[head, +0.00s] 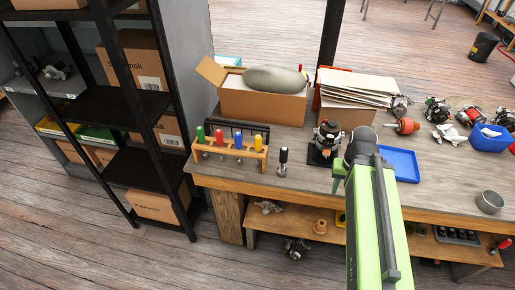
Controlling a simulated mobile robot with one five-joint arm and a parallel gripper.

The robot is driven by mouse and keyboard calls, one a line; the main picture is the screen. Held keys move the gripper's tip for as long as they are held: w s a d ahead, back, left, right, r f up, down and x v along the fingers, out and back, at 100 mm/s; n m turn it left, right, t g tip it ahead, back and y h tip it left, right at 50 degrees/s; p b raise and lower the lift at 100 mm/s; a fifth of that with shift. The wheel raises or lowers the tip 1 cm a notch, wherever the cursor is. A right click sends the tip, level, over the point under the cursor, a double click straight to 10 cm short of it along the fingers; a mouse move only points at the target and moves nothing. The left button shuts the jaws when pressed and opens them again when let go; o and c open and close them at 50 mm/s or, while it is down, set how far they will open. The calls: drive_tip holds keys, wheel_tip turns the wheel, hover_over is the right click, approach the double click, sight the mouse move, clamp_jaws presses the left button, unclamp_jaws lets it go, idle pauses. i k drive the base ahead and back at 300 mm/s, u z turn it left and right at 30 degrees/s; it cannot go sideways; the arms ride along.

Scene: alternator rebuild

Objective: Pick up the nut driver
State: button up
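A wooden rack (230,152) at the left front of the workbench holds several upright drivers with coloured handles: green (200,134), red (220,137), blue (238,139) and yellow (258,143). A black-handled tool (283,157) stands upright on the bench just right of the rack. I cannot tell which of these is the nut driver. My green arm reaches up from the lower right, and my gripper (339,177) shows only as a small green part near the bench's front edge, right of the rack and apart from it. Its fingers are mostly hidden and their opening is unclear.
An alternator part on a black stand (325,142) is between the black-handled tool and my arm. A cardboard box (262,106) sits behind the rack. A blue tray (400,163) lies right of my arm. Black shelving (130,107) stands left of the bench.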

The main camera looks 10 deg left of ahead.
sight(258, 137)
drive_tip(key=u, duration=4.25)
drive_tip(key=i, duration=0.1)
drive_tip(key=z, duration=1.9)
drive_tip(key=k, duration=0.15)
drive_tip(key=u, duration=1.7)
drive_tip(key=k, duration=1.3)
drive_tip(key=z, duration=1.2)
drive_tip(key=i, duration=1.05)
drive_tip(key=u, duration=0.15)
